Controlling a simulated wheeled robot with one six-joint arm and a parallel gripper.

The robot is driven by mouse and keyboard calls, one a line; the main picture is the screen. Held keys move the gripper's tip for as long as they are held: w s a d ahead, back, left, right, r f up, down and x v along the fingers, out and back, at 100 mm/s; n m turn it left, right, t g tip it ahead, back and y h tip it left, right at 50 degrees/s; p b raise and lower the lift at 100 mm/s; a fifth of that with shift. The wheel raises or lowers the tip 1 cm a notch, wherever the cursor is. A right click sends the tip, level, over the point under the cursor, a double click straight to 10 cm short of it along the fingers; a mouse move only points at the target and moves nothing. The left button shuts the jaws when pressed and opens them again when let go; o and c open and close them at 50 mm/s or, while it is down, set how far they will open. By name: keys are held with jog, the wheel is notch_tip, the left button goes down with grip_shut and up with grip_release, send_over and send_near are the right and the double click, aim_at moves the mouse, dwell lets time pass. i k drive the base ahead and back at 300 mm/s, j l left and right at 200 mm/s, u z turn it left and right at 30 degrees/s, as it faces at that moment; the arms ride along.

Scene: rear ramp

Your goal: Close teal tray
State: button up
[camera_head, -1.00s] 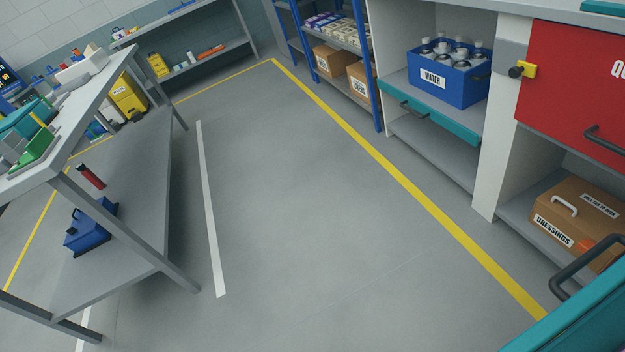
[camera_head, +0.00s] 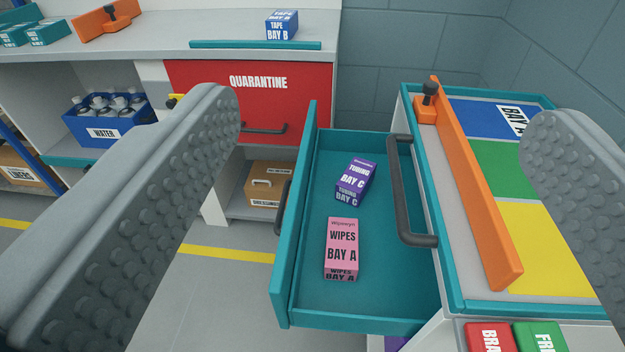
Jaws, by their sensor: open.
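The teal tray (camera_head: 375,312) is a drawer-like tray that stands pulled out to the left of a unit at the right. Its front panel (camera_head: 296,225) faces left and bears a dark handle (camera_head: 283,207). Inside lie a purple box marked TUBING BAY C (camera_head: 356,180) and a pink box marked WIPES BAY A (camera_head: 341,248). My gripper (camera_head: 385,130) is open, with one large grey finger at the left and one at the right. The tray shows between the fingers, farther away, and nothing is held.
An orange bar (camera_head: 470,185) with a dark knob lies across the unit's top beside blue, green and yellow panels. A dark handle (camera_head: 405,190) is at the unit's side. The red QUARANTINE door (camera_head: 215,85) is behind. Grey floor (camera_head: 205,300) is clear at the lower left.

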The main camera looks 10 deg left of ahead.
aim_at(396, 290)
jog(key=i+j+z, duration=0.15)
jog(key=j, duration=0.3)
jog(key=i+j+z, duration=0.15)
jog(key=j, duration=0.25)
jog(key=j+z, duration=0.15)
jog(key=j, duration=0.3)
